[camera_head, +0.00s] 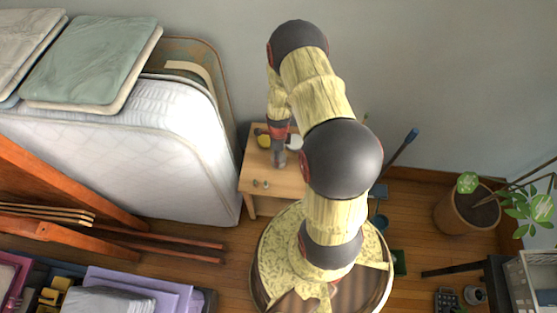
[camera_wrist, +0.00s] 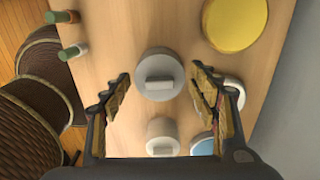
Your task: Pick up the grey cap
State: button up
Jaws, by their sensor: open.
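A round grey cap (camera_wrist: 158,84) with a small raised block on top lies on the light wooden table (camera_head: 252,172), which also shows in the wrist view (camera_wrist: 115,40). My gripper (camera_wrist: 160,68) is open and empty, pointing down over the table. In the wrist view its two fingers appear on either side of the grey cap, not touching it. In the head view my gripper (camera_head: 279,158) is over the small table, and the arm hides part of the tabletop. I cannot make out the grey cap there.
A paler round piece (camera_wrist: 162,135) sits close to the grey cap. A yellow disc (camera_wrist: 235,22), a white round piece (camera_wrist: 234,91) behind the right finger, and a blue-white one (camera_wrist: 203,144) are nearby. Two green-ended cylinders (camera_wrist: 73,52) are near the left edge. A mattress (camera_head: 150,150) stands left.

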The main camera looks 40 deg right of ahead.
notch_tip(320, 180, down, 2)
jog(key=shift+r, duration=0.1)
jog(key=shift+c, duration=0.4)
jog(key=c, duration=0.4)
jog(key=shift+c, duration=0.4)
